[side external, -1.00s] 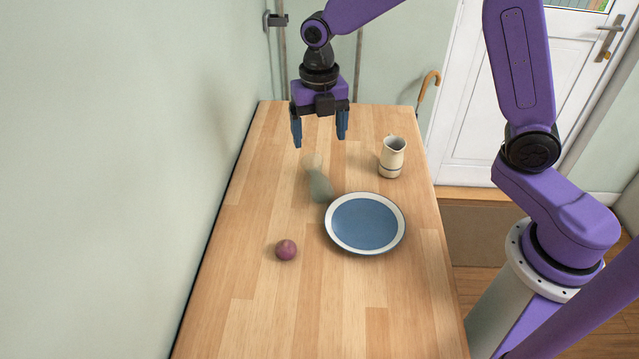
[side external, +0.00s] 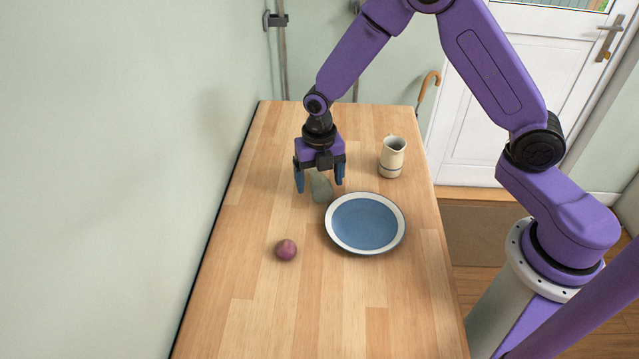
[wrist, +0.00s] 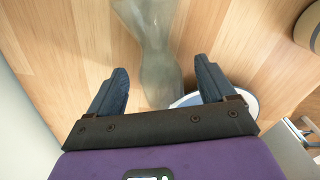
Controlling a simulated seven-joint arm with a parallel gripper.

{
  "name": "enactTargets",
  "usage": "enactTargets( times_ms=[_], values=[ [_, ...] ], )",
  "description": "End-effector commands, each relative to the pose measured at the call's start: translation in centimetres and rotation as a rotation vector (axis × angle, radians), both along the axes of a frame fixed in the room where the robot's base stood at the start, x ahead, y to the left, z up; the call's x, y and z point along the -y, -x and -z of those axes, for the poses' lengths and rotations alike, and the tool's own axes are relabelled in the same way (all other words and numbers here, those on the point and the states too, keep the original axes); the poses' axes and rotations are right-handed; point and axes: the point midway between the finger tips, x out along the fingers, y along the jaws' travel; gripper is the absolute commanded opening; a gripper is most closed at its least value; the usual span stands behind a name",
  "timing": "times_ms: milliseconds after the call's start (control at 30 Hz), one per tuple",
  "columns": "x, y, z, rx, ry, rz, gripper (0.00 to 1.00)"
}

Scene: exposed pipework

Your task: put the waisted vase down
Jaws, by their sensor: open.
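The waisted vase (side external: 321,190) is grey-green and narrow in the middle. It is on the wooden table just behind and left of the blue plate; I cannot tell for sure whether it stands or lies. My gripper (side external: 320,186) is low over it and partly hides it in the side view. In the wrist view the vase (wrist: 158,72) runs up between my two open fingers (wrist: 162,67) and out of the top edge. A gap shows on both sides, so the fingers do not appear to touch it.
The blue plate with a white rim (side external: 365,222) is close on the right. A cream jug (side external: 392,158) stands behind it. A purple ball-like item (side external: 286,250) lies at front left. The table's front (side external: 320,310) is clear. A wall runs along the left.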

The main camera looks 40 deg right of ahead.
Motion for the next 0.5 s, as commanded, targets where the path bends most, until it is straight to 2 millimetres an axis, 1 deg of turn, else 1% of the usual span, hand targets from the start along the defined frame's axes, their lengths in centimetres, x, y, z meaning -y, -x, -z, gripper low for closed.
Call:
enactTargets(
  times_ms=[33, 100, 333, 367, 400, 467, 500],
  values=[
    [0.02, 0.03, 0.51, -0.001, 0.000, 0.000, 0.83],
    [0.02, 0.01, 0.83, 0.000, 0.000, 0.000, 0.83],
    [0.01, 0.00, 0.95, 0.001, 0.000, 0.001, 0.83],
    [0.01, 0.00, 0.94, 0.001, 0.000, 0.001, 0.80],
    [0.01, 0.00, 0.94, 0.001, 0.000, 0.001, 0.67],
    [0.01, 0.00, 0.93, 0.000, -0.001, 0.001, 0.47],
    [0.01, 0.00, 0.93, 0.000, -0.001, 0.001, 0.34]
  ],
)
